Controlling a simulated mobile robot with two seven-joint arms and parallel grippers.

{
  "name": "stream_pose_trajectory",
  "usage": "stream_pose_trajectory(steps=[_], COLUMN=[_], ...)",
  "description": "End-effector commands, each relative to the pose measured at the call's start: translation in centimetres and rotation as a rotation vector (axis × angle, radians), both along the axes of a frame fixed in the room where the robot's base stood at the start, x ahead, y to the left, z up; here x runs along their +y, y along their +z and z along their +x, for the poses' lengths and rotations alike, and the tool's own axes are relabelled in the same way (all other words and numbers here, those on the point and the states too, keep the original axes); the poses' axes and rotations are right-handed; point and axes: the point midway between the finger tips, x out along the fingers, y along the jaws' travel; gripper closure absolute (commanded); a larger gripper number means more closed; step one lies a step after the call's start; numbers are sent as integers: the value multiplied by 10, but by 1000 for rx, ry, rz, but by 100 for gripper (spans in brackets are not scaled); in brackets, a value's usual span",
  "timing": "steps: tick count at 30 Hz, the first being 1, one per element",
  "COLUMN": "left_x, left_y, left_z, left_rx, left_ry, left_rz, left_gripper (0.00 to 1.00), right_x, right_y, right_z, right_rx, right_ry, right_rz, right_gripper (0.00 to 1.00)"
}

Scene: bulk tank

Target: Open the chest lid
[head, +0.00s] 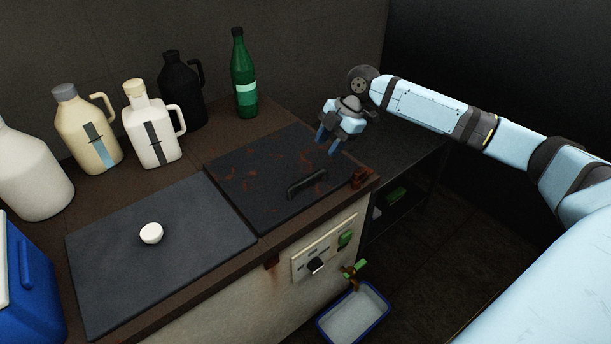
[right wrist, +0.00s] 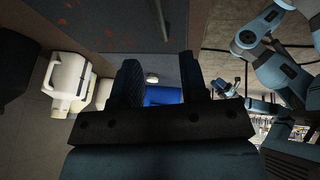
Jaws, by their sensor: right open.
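The low cream-sided tank chest (head: 240,300) has two dark flat lids in its brown top. The right lid (head: 245,165) has rust patches and a black bar handle (head: 307,184) near its front edge; it lies shut. The left lid (head: 120,258) is also flat and carries a small white round knob or cup (head: 151,233). My right gripper (head: 328,143) is open and empty above the back right part of the rusty lid, behind the handle and apart from it. Its fingers (right wrist: 160,82) also show in the right wrist view, with the rusty lid (right wrist: 110,22) beyond.
Several jugs (head: 152,130) and a green bottle (head: 243,80) stand along the back. A blue cooler box (head: 30,285) stands at the left. A tray (head: 352,315) lies below the front tap (head: 355,268). A dark shelf (head: 405,150) stands right of the chest.

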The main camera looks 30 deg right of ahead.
Motion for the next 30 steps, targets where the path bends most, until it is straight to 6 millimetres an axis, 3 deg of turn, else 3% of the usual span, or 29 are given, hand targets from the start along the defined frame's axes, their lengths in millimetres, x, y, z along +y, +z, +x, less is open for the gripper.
stream_pose_trajectory(steps=[6, 13, 18, 27, 30], left_x=[-1, -2, -3, -3, -3], left_y=[-5, 1, 0, -1, -2], left_z=[1, 3, 2, 1, 1], left_rx=[-8, -23, -23, -19, -19], left_ry=[-1, -1, -2, -3, -3], left_rz=[-6, -18, -19, -17, -17], left_gripper=[57, 57, 57, 57, 57], right_x=[21, 35, 40, 41, 41], right_y=[-47, -80, -91, -92, -92], right_z=[7, 13, 15, 15, 15], right_rx=[2, 1, 0, -1, -1], right_ry=[0, -2, -1, -1, -1], right_rz=[3, 0, 1, 0, 0], right_gripper=[60, 60, 60, 60, 81])
